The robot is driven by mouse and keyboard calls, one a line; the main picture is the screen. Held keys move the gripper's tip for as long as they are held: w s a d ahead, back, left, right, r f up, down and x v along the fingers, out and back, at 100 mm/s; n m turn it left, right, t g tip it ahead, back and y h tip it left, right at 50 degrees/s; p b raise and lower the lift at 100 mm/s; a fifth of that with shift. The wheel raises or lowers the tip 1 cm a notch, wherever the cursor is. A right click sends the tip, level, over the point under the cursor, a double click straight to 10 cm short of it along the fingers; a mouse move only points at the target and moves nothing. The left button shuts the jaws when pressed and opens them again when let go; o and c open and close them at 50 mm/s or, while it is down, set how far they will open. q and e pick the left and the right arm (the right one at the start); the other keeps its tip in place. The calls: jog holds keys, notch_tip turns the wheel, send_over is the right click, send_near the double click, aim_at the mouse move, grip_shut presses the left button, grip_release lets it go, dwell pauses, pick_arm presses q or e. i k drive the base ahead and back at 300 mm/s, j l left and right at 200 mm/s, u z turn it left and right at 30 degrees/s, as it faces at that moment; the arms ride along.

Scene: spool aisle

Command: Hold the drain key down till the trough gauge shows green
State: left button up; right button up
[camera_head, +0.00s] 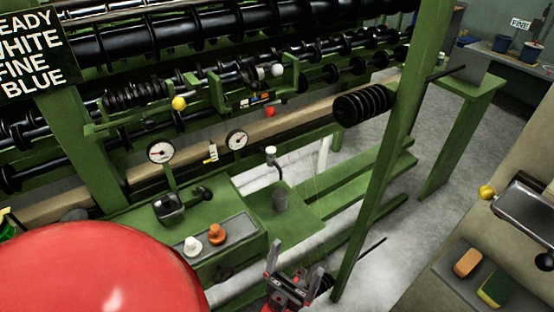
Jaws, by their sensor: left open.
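My left gripper (294,263) is at the bottom centre, open, with nothing seen between its fingers. A grey plate (240,231) on the green machine's low deck carries a white knob (193,246) and an orange knob (217,235); I cannot tell which, if either, is the drain key. The gripper is to the right of and below both, apart from them. Two round white dials, a left gauge (160,151) and a right gauge (237,139), stand behind the deck. Which is the trough gauge is unclear, and I see no green on either. My right gripper is out of view.
A large red dome (90,270) hides the lower left. A green slanted post (378,150) rises right of my gripper. A bench at lower right holds an orange block (467,263) and a green-and-yellow sponge (496,288). Grey floor is open between.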

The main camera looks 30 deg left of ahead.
aim_at(271, 150)
jog(key=u, duration=1.35)
